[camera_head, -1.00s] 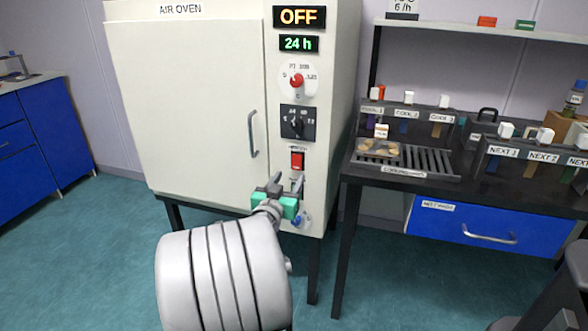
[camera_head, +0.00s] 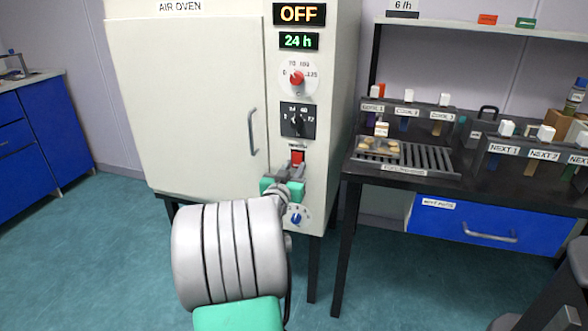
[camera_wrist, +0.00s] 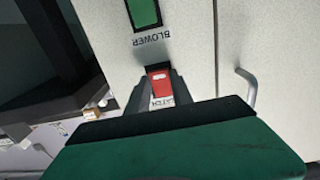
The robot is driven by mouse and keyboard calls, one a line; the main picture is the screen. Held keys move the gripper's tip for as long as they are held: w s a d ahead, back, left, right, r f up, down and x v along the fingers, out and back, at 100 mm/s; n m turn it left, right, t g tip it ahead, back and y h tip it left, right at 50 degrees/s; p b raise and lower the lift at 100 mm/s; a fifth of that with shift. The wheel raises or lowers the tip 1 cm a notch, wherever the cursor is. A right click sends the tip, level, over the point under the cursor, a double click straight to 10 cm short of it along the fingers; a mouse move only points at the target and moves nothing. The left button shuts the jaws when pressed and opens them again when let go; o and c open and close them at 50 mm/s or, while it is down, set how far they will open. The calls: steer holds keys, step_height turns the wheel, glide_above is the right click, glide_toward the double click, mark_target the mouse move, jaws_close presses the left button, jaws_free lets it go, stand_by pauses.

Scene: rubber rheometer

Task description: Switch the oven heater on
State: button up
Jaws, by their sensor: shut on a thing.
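The white air oven (camera_head: 185,100) stands at the centre, its door shut. Its panel shows OFF on the display (camera_head: 298,14) and 24 h on the timer (camera_head: 298,41). A red switch (camera_head: 297,157) sits low on the panel; I cannot read its label in the head view. My gripper (camera_head: 295,165) is at this switch. In the wrist view, my gripper (camera_wrist: 159,85) has its dark fingers on either side of a red piece (camera_wrist: 159,78), with a partly hidden label that seems to end in "ATCH". A green switch labelled BLOWER (camera_wrist: 142,10) lies beyond the fingertips.
A red knob (camera_head: 297,78), a black knob (camera_head: 297,120) and a blue knob (camera_head: 296,216) are on the panel. The door handle (camera_head: 252,131) is left of them. A dark bench (camera_head: 357,178) with labelled racks stands right. Floor left of the oven is clear.

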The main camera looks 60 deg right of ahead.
jaws_close()
steer(key=shift+f+b, duration=0.35)
steer(key=shift+b, duration=0.6)
steer(key=h+b, duration=0.1)
steer(key=b, duration=0.1)
steer(key=shift+f+b, duration=0.15)
steer(key=shift+b, duration=0.25)
steer(key=shift+r, duration=0.4)
steer(key=o, duration=0.7)
jaws_free()
steer(key=a, duration=0.5)
steer(key=s+a, duration=0.1)
steer(key=a, duration=0.1)
steer(key=shift+s+a+f, duration=0.1)
steer(key=shift+a+f, duration=0.2)
steer(key=shift+f, duration=0.1)
